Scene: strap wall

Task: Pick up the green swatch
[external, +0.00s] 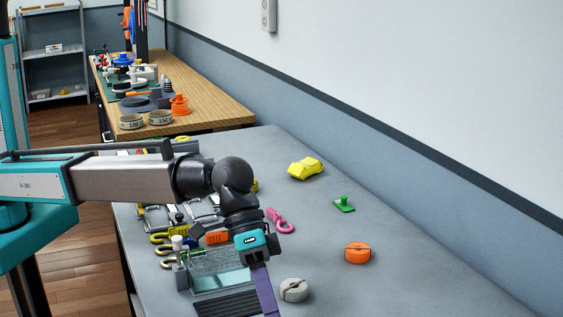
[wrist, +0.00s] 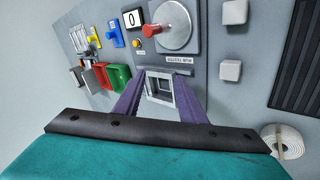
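The green swatch (external: 344,206) is a small flat green piece with an upright green knob. It lies on the grey table (external: 400,285) in the external view, right of centre. My gripper (external: 265,290) points down near the table's front, left of and nearer the camera than the swatch, clearly apart from it. In the wrist view, the two purple fingers of my gripper (wrist: 161,78) stand apart, with a light square frame visible between them. I see nothing held. I cannot make out the swatch in the wrist view.
A yellow block (external: 305,168), a pink hook (external: 280,221), an orange disc (external: 358,252) and a pale roll (external: 293,289) lie around the swatch. A clear bin (external: 218,265) stands left of my gripper. The wrist view shows a panel with a red knob (wrist: 171,16).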

